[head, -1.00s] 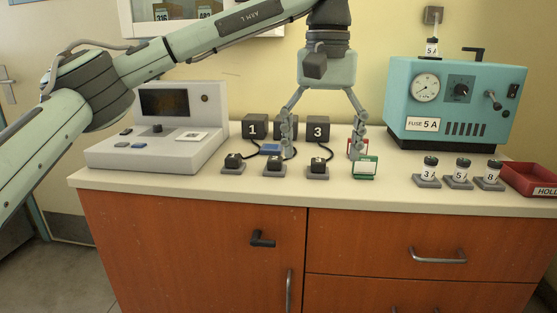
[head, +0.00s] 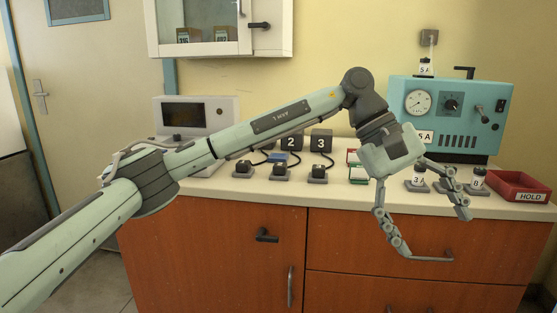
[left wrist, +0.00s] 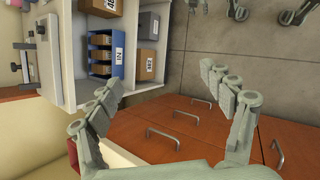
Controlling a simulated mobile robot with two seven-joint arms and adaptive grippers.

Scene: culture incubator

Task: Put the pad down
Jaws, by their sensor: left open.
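No pad is in the jaws of my left gripper (head: 456,234). The gripper is open and empty, in front of the counter's right part, with its fingers spread. Its open fingers also show in the left wrist view (left wrist: 160,88), with nothing between them. I cannot tell which thing is the pad. A flat blue piece (head: 277,157) lies on the counter by the numbered blocks, partly hidden. A green-edged card (head: 358,174) and a red-edged card (head: 352,156) are left of the gripper. Grey-green finger parts (left wrist: 296,12) at the wrist view's top right may be my right gripper.
The wrist view shows white shelving (left wrist: 62,70) with boxes and a blue bin (left wrist: 105,52).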

